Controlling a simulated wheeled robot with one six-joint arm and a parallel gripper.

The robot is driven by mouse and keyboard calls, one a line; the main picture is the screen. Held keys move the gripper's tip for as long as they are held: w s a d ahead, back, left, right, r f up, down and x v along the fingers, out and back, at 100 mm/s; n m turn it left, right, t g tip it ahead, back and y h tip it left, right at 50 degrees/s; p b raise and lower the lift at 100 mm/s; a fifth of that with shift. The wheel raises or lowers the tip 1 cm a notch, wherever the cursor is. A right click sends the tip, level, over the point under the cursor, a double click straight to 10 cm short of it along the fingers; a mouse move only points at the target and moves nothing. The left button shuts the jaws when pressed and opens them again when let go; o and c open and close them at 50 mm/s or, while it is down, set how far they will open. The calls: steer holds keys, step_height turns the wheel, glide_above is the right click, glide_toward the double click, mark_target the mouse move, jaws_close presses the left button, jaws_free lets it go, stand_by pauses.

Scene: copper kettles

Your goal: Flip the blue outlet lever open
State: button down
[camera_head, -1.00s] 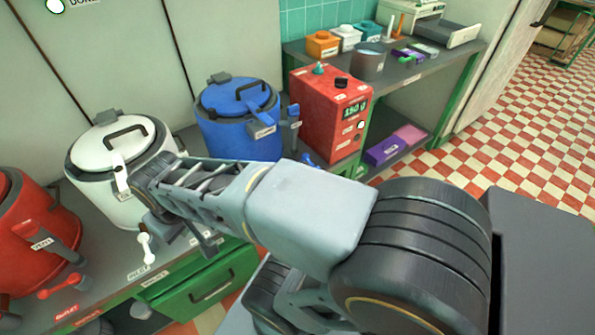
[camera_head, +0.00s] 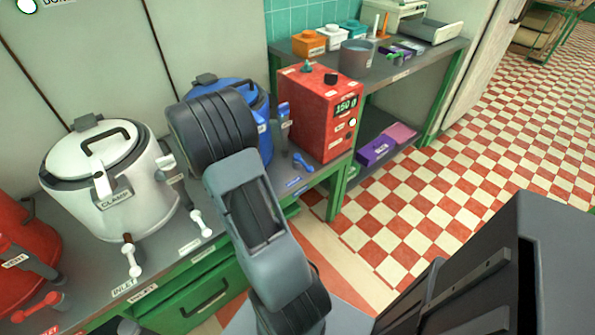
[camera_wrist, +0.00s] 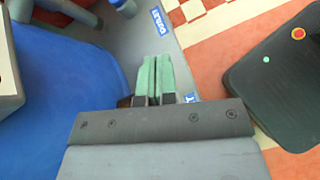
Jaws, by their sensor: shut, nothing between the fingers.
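The blue kettle (camera_head: 262,100) stands on the bench, half hidden behind my arm in the head view. It fills the left of the wrist view (camera_wrist: 50,105). The blue outlet lever (camera_head: 302,162) sits low at its right, above a blue label (camera_head: 292,183). In the wrist view the outlet label (camera_wrist: 157,17) is near the top, and a blue piece, probably the lever (camera_wrist: 122,6), is cut by the top edge. My gripper (camera_wrist: 157,58) has green fingers pressed together, empty, pointing towards that label, apart from the lever. The head view hides my gripper.
A red box with a display (camera_head: 320,110) stands right of the blue kettle. An upright blue handle (camera_head: 283,115) rises between them. The white kettle (camera_head: 110,180) with white levers (camera_head: 200,222) is at left. Checkered floor (camera_head: 450,160) lies open at right.

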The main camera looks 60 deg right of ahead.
steer(key=d+f+n+h, duration=0.1)
steer(key=d+f+n, duration=0.2)
steer(key=d+f, duration=0.15)
steer(key=b, duration=0.2)
glide_toward(305, 166)
steer(key=shift+g+h, duration=0.3)
steer(key=d+f, duration=0.2)
steer(key=s+d+f, duration=0.1)
steer(key=f, duration=0.1)
steer(key=shift+d, duration=0.4)
steer(key=shift+s+d+f, duration=0.1)
steer(key=shift+s+d, duration=0.1)
steer(key=shift+d, duration=0.25)
steer(key=shift+s+d+f, duration=0.1)
steer(key=shift+s+d, duration=0.1)
steer(key=shift+d, duration=0.25)
steer(key=shift+s+d+b, duration=0.45)
steer(key=shift+d+b, duration=0.15)
steer(key=shift+a+r, duration=0.1)
steer(key=shift+a, duration=0.2)
steer(key=s+a+f+p+v, duration=0.1)
steer(key=p+v, duration=0.1)
steer(key=v, duration=1.1)
steer(key=shift+w+a+r, duration=0.2)
